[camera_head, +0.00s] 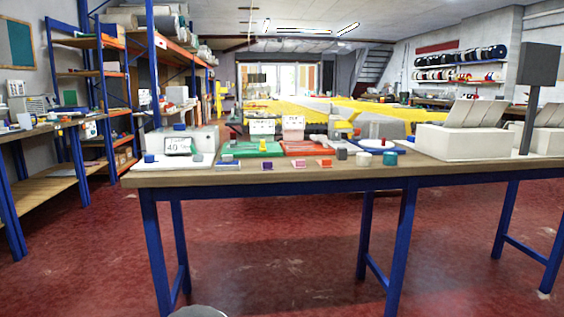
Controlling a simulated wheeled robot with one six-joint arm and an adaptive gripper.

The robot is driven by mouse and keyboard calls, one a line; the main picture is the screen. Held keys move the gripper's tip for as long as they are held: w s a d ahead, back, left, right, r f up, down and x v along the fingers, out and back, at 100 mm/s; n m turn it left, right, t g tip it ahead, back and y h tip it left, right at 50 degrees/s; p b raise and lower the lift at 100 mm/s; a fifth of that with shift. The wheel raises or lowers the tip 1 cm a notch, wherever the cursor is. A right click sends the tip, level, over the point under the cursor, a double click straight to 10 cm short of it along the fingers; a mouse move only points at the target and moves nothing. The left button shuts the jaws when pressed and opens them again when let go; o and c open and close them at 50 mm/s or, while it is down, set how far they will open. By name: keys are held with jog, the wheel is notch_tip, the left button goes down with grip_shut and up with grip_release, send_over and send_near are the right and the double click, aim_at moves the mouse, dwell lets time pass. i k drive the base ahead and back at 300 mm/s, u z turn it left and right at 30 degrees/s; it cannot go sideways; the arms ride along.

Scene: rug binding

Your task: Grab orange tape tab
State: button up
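A small orange tab (324,164) sits near the front edge of the wooden-topped table (420,171), in front of a red-orange tray (308,148). It is small in the picture, and its exact shape is hard to tell. A similar pinkish-red tab (298,163) is just to its left, and a purple tab (267,165) is further left. A dark grey block (341,154) stands close to its right. My gripper is not in view.
A green tray (252,149) is left of the red-orange one. A white cylinder (363,159) and a green cylinder (390,158) stand to the right. A large white box (470,143) and dark post (531,115) fill the right side.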

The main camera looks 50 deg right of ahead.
aim_at(323, 163)
jog(key=z, duration=0.05)
jog(key=i, duration=0.75)
jog(key=z, duration=0.8)
jog(key=i, duration=0.6)
jog(key=z, duration=0.65)
